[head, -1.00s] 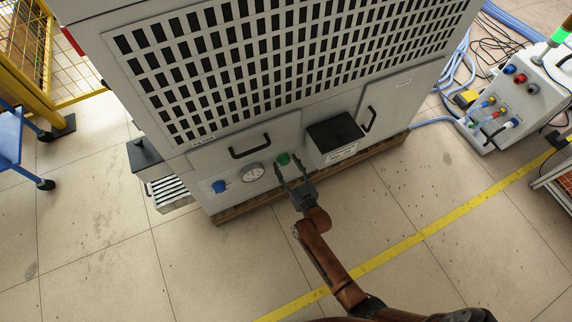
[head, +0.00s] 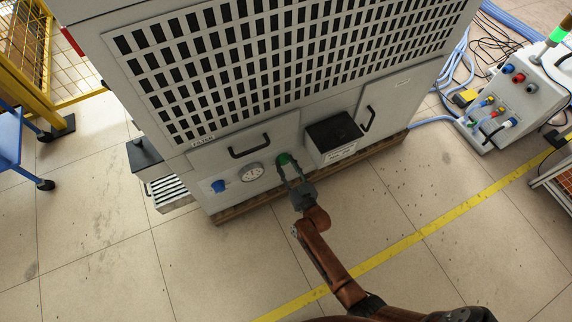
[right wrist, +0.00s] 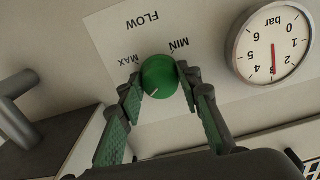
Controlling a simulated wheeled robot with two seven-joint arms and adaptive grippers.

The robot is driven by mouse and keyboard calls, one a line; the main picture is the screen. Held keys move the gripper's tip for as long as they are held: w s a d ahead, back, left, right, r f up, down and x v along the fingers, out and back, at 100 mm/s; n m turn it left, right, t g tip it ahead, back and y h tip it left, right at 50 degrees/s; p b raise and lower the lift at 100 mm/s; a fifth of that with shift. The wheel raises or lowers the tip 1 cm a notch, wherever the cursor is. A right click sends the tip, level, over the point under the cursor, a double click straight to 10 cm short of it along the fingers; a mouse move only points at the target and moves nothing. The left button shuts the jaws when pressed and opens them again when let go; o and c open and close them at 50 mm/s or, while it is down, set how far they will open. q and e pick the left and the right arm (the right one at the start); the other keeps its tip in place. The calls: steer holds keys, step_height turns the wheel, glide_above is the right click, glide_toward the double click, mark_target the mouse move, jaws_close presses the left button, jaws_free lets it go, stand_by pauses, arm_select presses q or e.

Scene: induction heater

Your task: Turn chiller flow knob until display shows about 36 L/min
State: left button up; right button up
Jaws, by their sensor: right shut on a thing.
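The green flow knob (head: 283,159) is on the lower front of the large grey chiller (head: 195,160). In the right wrist view the knob (right wrist: 159,77) has a pale mark on its lower left, with FLOW, MIN and MAX printed above it. My right gripper (head: 287,166) is shut on the knob, one finger on each side; its fingers also show in the right wrist view (right wrist: 158,85). The black display box (head: 334,132) is right of the knob; its reading cannot be made out. My left gripper is not in view.
A round pressure gauge (head: 251,172) and a blue knob (head: 219,186) are left of the green knob. A black handle (head: 250,147) is above. A grey unit with coloured connectors (head: 505,95) stands at the right. The floor in front is clear.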

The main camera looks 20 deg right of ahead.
steer(key=shift+m, duration=0.6)
steer(key=m+p, duration=0.1)
steer(key=m, duration=0.2)
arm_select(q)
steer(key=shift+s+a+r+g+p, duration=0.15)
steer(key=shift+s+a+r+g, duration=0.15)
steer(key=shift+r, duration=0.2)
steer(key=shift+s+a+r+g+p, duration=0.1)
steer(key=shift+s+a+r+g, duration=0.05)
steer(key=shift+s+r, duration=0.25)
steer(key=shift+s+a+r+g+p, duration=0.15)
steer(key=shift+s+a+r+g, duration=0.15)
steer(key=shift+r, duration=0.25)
arm_select(e)
steer(key=shift+m, duration=1.6)
steer(key=o, duration=1.2)
steer(key=shift+c, duration=0.2)
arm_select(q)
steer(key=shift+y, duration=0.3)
arm_select(e)
steer(key=s, duration=1.2)
steer(key=shift+d, duration=0.15)
